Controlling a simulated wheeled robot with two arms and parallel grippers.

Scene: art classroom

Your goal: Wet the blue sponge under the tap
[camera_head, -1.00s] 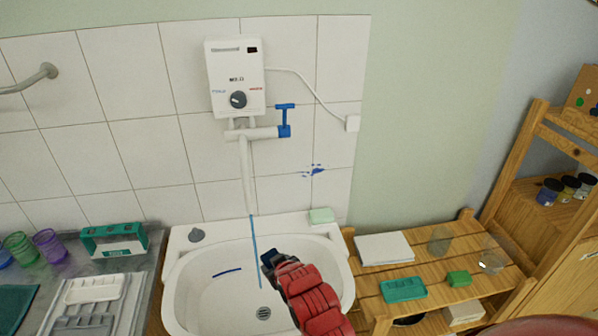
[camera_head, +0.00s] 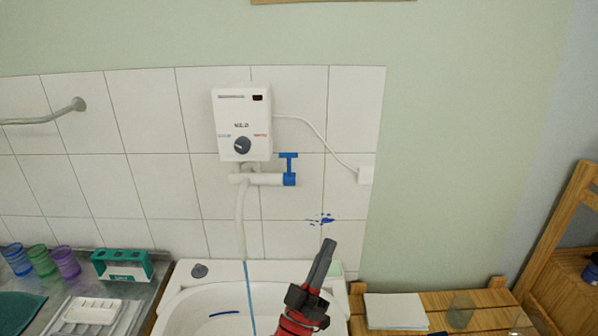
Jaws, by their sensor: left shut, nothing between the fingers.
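The white water heater tap (camera_head: 241,123) hangs on the tiles, with a white spout pipe (camera_head: 241,220) and a blue lever valve (camera_head: 289,170). A thin blue stream (camera_head: 249,295) runs from the spout into the white sink (camera_head: 185,300), whose lower part is cut off by the frame. My left gripper (camera_head: 326,250) is shut and empty, its dark fingers pointing up in front of the sink's right side, right of the stream and below the valve. I cannot make out the blue sponge in this view. My right gripper is not in view.
A pale green bar (camera_head: 336,268) on the sink's back right corner is partly behind my gripper. Coloured cups (camera_head: 41,260), a green rack (camera_head: 122,265) and a white tray (camera_head: 91,311) stand on the left counter. A wooden shelf (camera_head: 450,300) with white paper is at right.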

